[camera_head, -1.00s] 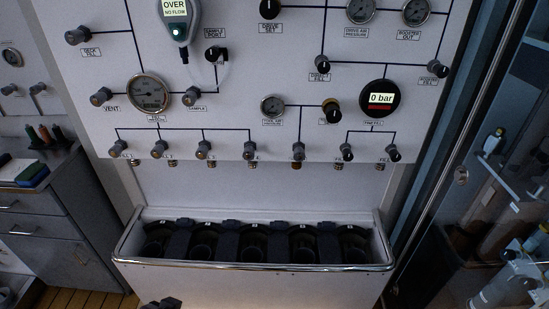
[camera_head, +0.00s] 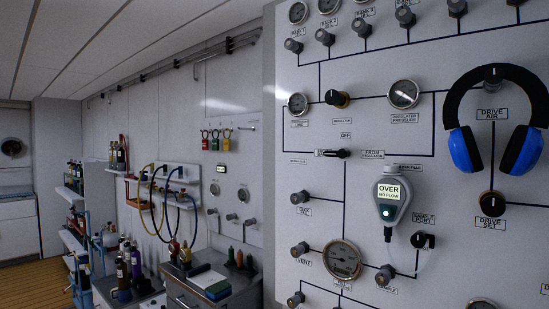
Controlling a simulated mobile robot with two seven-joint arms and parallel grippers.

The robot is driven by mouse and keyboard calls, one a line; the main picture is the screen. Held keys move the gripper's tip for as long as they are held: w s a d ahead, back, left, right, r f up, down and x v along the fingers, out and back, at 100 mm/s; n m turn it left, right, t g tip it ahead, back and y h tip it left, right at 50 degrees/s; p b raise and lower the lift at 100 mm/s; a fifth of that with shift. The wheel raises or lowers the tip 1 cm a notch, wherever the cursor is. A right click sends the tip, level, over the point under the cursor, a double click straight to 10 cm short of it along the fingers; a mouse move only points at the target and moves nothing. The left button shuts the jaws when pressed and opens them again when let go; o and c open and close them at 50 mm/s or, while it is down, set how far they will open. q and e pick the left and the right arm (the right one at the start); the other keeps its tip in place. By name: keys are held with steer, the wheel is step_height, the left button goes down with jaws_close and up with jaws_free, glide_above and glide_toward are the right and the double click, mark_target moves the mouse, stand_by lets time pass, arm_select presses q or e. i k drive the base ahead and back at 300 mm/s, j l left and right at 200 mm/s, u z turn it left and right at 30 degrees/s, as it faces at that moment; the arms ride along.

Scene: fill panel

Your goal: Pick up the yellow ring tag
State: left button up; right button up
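A row of small coloured ring tags hangs on the white back wall, left of the large panel. The yellow ring tag (camera_head: 227,133) appears to be the right one of the row, beside a green tag (camera_head: 215,144) and a red tag (camera_head: 205,143). They are small and dim, so the detail is hard to tell. Neither of my grippers is in view now.
The large gauge panel (camera_head: 300,120) fills the right side, with blue headphones (camera_head: 466,150) and a grey handheld meter (camera_head: 390,196) on it. A cabinet with bottles (camera_head: 239,258) stands below the tags. Coiled hoses (camera_head: 160,200) hang farther left. Wooden floor shows at far left.

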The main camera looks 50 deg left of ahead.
mark_target(226, 142)
steer(key=u, duration=2.05)
steer(key=i+j, duration=0.3)
steer(key=i+j+u, duration=0.15)
steer(key=i+j, duration=0.15)
steer(key=i, duration=0.2)
steer(key=i+j, duration=0.25)
steer(key=i, duration=0.15)
steer(key=i+j+u, duration=0.15)
steer(key=i, duration=0.3)
steer(key=j, duration=0.1)
